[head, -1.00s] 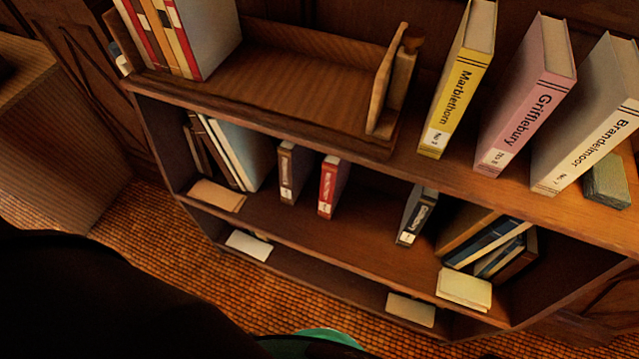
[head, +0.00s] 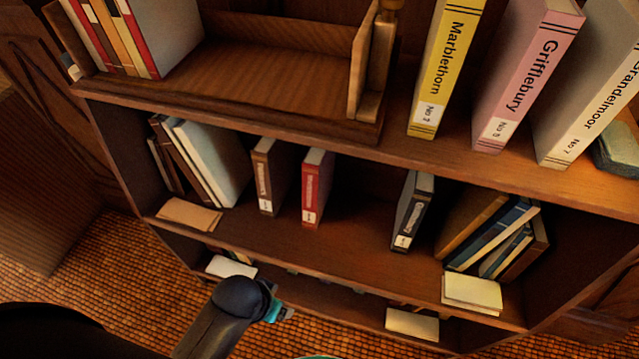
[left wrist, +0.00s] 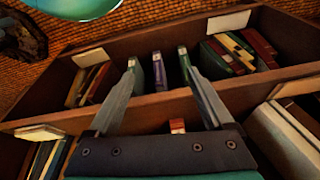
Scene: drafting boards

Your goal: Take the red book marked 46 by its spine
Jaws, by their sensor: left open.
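The red book (head: 317,188) stands upright on the middle shelf, its spine facing out with a pale label; the number is too small to read. Free space is on its right and a narrow gap on its left. My left gripper (head: 277,311) is in front of the shelves, lower than the red book and a little left of it, touching nothing that I can see. In the left wrist view its two fingers (left wrist: 157,57) are spread and empty, towards the lower shelf. A small red end of a book (left wrist: 178,126), apparently the same one, shows there, mostly hidden by the gripper's base.
A brown book (head: 264,176) stands left of the red one and a dark grey book (head: 411,211) further right. Pale books (head: 213,162) lean at the left, blue ones (head: 490,236) at the right. Cards (head: 188,214) lie along the shelf edge. The top shelf overhangs above.

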